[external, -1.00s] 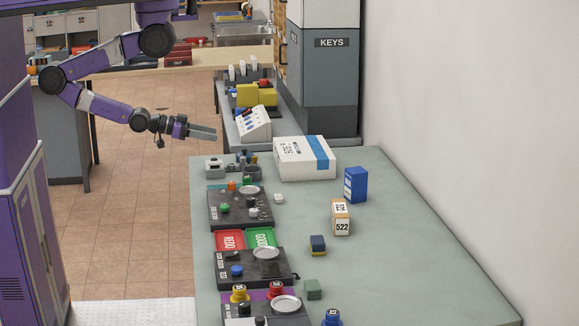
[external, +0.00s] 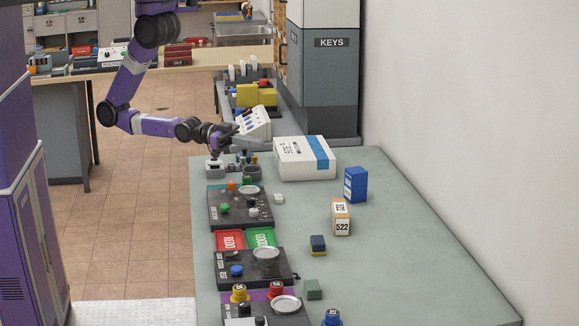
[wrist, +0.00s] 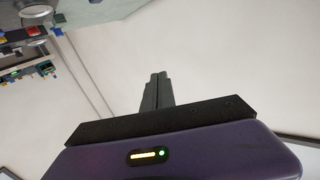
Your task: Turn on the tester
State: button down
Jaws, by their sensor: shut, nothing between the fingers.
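No label reading "tester" is legible, so I cannot tell which device is the tester. Three dark panels with knobs and round pale dishes line the table's left side: a far one (external: 232,212), a middle one (external: 243,272) and a near one (external: 262,312), partly cut off. A small grey box (external: 214,170) sits at the table's far left corner. My gripper (external: 257,147) is over the far end of the table, above or behind small dark parts there. Its fingers are together and empty in the wrist view (wrist: 157,90).
A white box with a blue band (external: 303,158) lies right of my gripper. A sloped white console (external: 254,123) stands behind it. Red and green trays (external: 230,240) lie between panels. A blue box (external: 355,184) and a tan box (external: 341,217) stand on the right.

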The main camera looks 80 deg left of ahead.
jog(key=w+d+m+g+h+p, duration=0.2)
jog(key=d+m+g, duration=0.2)
jog(key=d, duration=1.4)
jog(key=m+g+y, duration=0.1)
jog(key=m+g, duration=0.3)
send_over(237, 252)
jog(key=w+d, duration=0.3)
jog(key=w, duration=0.2)
jog(key=s+d+m+g+y+p, duration=0.2)
jog(key=s+d+y, duration=0.2)
jog(key=s+d, duration=0.35)
jog(key=s+a+f+y, duration=0.3)
jog(key=a+y, duration=0.4)
jog(key=a, duration=0.3)
jog(key=shift+a+f+g, duration=0.2)
jog(key=shift+f+g, duration=0.2)
jog(key=shift+f, duration=0.15)
jog(key=shift+w+f, duration=0.1)
jog(key=shift+f, duration=0.05)
jog(key=b+x, duration=0.7)
jog(key=x, duration=0.6)
jog(key=shift+w+f, duration=0.15)
jog(key=shift+f, duration=0.2)
